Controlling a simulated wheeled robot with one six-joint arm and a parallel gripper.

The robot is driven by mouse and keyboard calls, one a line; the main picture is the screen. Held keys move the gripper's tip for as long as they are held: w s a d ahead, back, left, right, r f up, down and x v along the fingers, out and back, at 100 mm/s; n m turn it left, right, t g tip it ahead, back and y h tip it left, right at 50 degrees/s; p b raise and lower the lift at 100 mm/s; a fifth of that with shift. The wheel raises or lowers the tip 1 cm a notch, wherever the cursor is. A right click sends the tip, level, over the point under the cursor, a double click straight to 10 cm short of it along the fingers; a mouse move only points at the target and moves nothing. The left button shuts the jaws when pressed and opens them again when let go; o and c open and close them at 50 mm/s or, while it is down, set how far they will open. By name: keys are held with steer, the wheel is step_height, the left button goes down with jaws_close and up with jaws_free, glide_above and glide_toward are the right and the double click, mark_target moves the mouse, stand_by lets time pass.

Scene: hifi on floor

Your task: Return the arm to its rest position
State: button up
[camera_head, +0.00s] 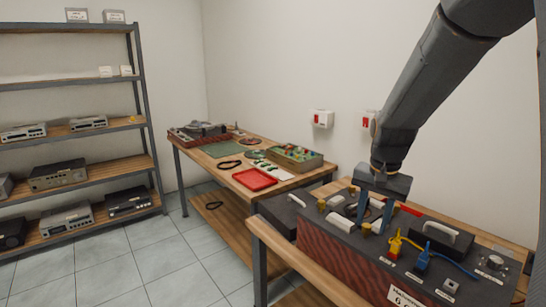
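My arm (425,85) reaches down from the upper right. My gripper (373,222) points down over the top of a dark unit with wood-grained sides (340,262) on the near bench. Its two fingers stand apart, one on each side of a dark gap, and I see nothing clearly held between them. The fingertips are close to the unit's top, near some pale knobs; whether they touch it is too small to tell.
The unit carries a yellow plug (395,246), a blue plug (423,260) and pale handles. A second bench with a red tray (254,179) stands behind. Metal shelves (70,130) with hi-fi units are at left. The tiled floor (150,255) between is clear.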

steer(key=s+a+f+n, duration=0.3)
steer(key=s, duration=0.6)
steer(key=s+a+f+n+g, duration=0.1)
steer(key=s+a+f+n, duration=0.2)
steer(key=s, duration=0.7)
steer(key=shift+s+a+f+n, duration=0.15)
steer(key=shift+a+f+n, duration=0.15)
steer(key=shift+n, duration=0.4)
steer(key=shift+c, duration=1)
steer(key=shift+s, duration=0.15)
